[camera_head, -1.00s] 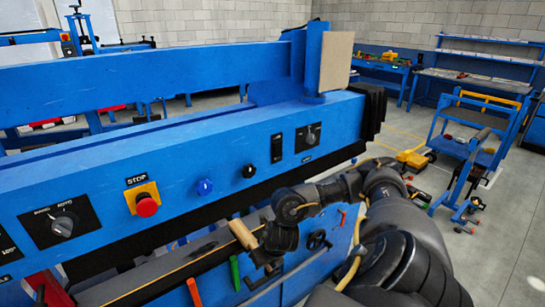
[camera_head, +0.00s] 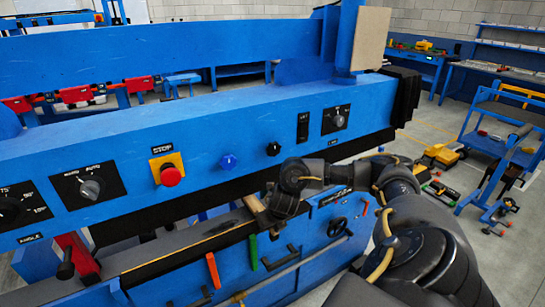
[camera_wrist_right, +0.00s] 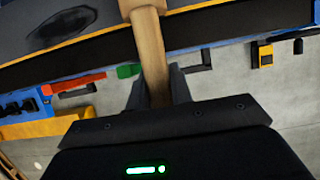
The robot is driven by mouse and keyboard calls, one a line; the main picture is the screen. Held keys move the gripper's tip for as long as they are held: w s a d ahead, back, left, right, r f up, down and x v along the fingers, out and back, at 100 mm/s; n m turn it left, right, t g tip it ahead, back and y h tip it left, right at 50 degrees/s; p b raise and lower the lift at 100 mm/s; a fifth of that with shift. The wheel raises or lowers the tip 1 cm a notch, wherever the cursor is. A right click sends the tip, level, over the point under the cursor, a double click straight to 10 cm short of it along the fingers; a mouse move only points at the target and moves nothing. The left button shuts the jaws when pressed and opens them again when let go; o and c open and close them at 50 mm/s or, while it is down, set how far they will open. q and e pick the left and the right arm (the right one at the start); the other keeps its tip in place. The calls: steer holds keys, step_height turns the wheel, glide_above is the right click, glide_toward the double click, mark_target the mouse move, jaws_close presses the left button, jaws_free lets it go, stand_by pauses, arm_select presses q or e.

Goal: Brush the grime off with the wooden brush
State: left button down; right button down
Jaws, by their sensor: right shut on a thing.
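My right gripper (camera_head: 267,213) is shut on the wooden brush (camera_head: 254,203), over the grey ledge (camera_head: 158,247) below the blue control panel. In the right wrist view the brush's pale wooden handle (camera_wrist_right: 152,62) runs up between the two dark fingers (camera_wrist_right: 158,92). The brush's bristle end is not clear. A dark patch of grime (camera_wrist_right: 62,27) lies on the grey ledge, left of the brush. It also shows faintly in the head view (camera_head: 217,228). I cannot tell if the brush touches the ledge. My left gripper is not in view.
The blue panel carries a red stop button (camera_head: 171,175) and several knobs close above my right arm. Red-orange (camera_head: 213,270) and green (camera_head: 253,252) handles hang below the ledge. A blue cart (camera_head: 500,150) stands at the right on open floor.

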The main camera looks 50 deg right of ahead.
steer(key=shift+f, duration=0.25)
stand_by(0.6)
steer(key=a, duration=0.1)
steer(key=w+a+p, duration=0.1)
steer(key=a+p, duration=0.1)
steer(key=a, duration=0.1)
steer(key=shift+w+r, duration=0.1)
steer(key=shift+w, duration=0.15)
stand_by(0.4)
